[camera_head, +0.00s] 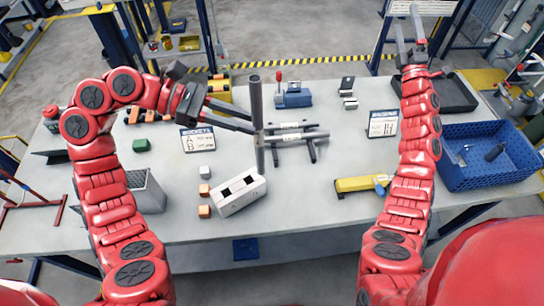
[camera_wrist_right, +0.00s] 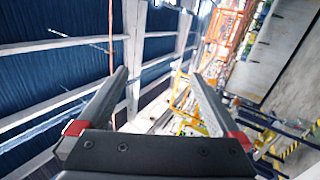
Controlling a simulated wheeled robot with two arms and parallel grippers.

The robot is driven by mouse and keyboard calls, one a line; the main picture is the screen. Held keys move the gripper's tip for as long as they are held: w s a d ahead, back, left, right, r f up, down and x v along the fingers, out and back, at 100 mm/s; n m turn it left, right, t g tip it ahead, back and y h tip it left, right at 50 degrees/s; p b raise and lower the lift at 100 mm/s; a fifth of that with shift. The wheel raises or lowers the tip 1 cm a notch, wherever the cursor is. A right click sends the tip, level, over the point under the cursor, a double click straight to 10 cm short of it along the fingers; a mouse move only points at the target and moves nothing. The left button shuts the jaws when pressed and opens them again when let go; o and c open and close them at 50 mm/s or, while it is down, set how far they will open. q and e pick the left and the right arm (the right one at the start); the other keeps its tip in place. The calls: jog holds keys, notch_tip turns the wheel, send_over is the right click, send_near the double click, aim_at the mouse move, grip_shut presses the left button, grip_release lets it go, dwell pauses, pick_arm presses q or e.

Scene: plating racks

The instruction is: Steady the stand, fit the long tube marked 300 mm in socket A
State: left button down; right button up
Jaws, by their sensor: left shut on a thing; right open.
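A white block-shaped stand (camera_head: 227,206) with dark square openings sits at the table's middle. A dark grey upright tube (camera_head: 256,95) rises at its far right end; I cannot tell whether it is in the stand or behind it. My left gripper (camera_head: 256,128) is shut on this upright tube, about halfway up. Grey tubes (camera_head: 312,136) with pale labels lie on a low dark rack to its right; their markings are too small to read. My right gripper (camera_head: 407,20) is raised high at the right, open and empty; it also shows in the right wrist view (camera_wrist_right: 160,77).
A card (camera_head: 198,139) lettered A and B stands left of the tube; another card (camera_head: 383,123) stands right. A blue crate (camera_head: 485,178), a yellow tool (camera_head: 355,184), a grey bin (camera_head: 146,190) and small orange blocks (camera_head: 204,211) are around. The table's front middle is clear.

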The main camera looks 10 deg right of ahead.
jog(key=w+d+f+m+g+h, duration=0.1)
jog(key=d+f+m+g+h, duration=0.35)
jog(key=d+m, duration=0.6)
jog(key=d+f+m+g+h, duration=0.4)
jog(key=d+m+g+h, duration=0.15)
jog(key=d+m, duration=0.45)
notch_tip(320, 180, down, 9)
jog(key=w+a+m+g+y, duration=0.2)
jog(key=w+m+y, duration=0.15)
jog(key=m, duration=0.45)
jog(key=a+m+g+y, duration=0.4)
jog(key=a+y, duration=0.7)
jog(key=a, duration=0.9)
jog(key=s+a+r+m+g+y, duration=0.1)
jog(key=s+a+r+y, duration=0.1)
jog(key=a+r+y, duration=0.3)
jog(key=s+a+r+m+g+y, duration=0.1)
jog(key=s+a+r, duration=0.15)
jog(key=a, duration=0.45)
jog(key=n+g+y, duration=0.3)
jog(key=n+g, duration=0.1)
jog(key=g, duration=0.8)
send_near(239, 185)
jog(key=shift+h, duration=0.25)
jog(key=x, duration=1)
jog(key=shift+s+a+r, duration=0.1)
jog(key=shift+a, duration=0.25)
